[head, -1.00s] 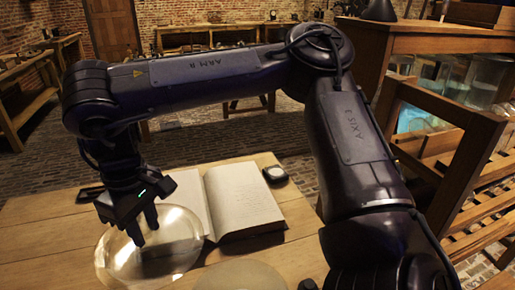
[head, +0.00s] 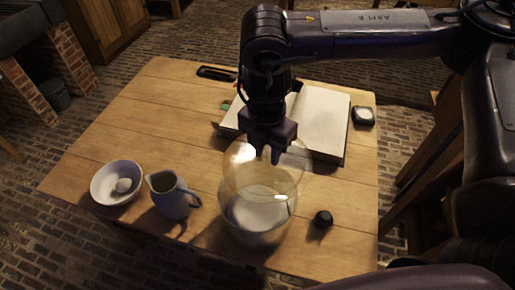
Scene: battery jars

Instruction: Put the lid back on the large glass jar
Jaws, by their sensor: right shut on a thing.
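The large glass jar (head: 257,217) stands near the front edge of the wooden table; it is clear, and its pale bottom shows through. My right gripper (head: 265,152) points down above and slightly behind it. The gripper is shut on the clear round glass lid (head: 240,172), which overlaps the upper part of the jar in the picture. I cannot tell whether the lid touches the jar's rim, because both are see-through. My left gripper is not in view.
An open book (head: 322,118) lies behind the jar, with a small dark-cased device (head: 363,116) to its right. A black knob-like object (head: 323,219) is right of the jar. A jug (head: 174,198) and a white bowl (head: 117,183) stand left. The table's left middle (head: 140,125) is clear.

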